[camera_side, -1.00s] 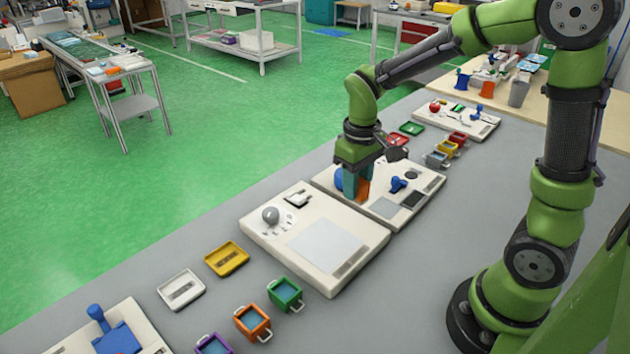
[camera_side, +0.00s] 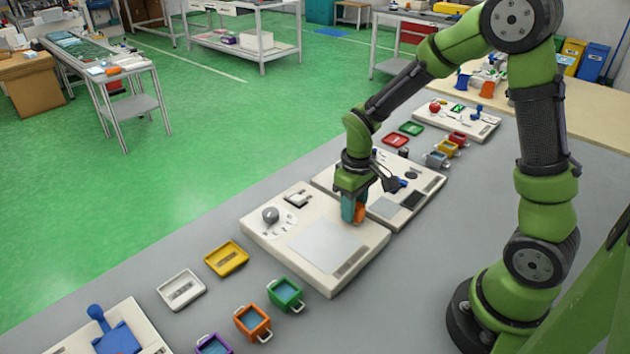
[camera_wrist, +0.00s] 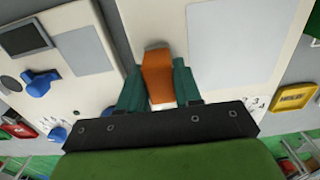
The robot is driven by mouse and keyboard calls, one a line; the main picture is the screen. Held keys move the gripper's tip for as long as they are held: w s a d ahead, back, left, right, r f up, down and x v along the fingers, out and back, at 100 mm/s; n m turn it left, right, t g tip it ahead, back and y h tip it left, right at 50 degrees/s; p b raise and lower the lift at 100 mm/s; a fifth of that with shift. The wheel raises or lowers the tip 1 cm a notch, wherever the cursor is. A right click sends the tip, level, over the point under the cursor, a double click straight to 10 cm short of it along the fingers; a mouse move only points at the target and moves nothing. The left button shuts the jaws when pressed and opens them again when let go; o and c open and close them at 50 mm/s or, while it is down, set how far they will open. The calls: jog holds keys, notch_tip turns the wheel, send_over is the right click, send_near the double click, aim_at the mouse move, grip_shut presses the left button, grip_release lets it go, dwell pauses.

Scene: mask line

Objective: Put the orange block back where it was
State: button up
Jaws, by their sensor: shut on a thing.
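The orange block (camera_side: 360,213) is held between the teal fingers of my gripper (camera_side: 353,209). In the wrist view the orange block (camera_wrist: 158,75) sits between the two fingers, and my gripper (camera_wrist: 160,82) is shut on it. In the side view the block is over the back right part of the nearer white panel, near the seam with the second panel. I cannot tell whether its underside touches the panel.
The nearer panel (camera_side: 268,244) has a light grey square (camera_side: 325,246), a grey knob (camera_side: 270,215) and a switch (camera_side: 298,198). The second panel (camera_side: 428,187) bears a blue lever (camera_side: 400,183) and dark squares. Yellow (camera_side: 227,258) and white (camera_side: 181,289) trays lie at the left.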

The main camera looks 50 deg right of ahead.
jog(key=shift+f, duration=0.15)
jog(key=o, duration=1)
notch_tip(320, 180, up, 11)
jog(key=s+a+r+m+t+y, duration=0.1)
jog(key=s+a+r+m+t, duration=0.1)
jog(key=s+r+t, duration=0.1)
jog(key=s+a+r+m+t+y, duration=0.1)
jog(key=s+a+r+m+t, duration=0.1)
jog(key=s, duration=0.6)
notch_tip(320, 180, up, 4)
jog(key=shift+a+f+t, duration=0.1)
jog(key=shift+a+t, duration=0.75)
jog(key=shift+t, duration=0.25)
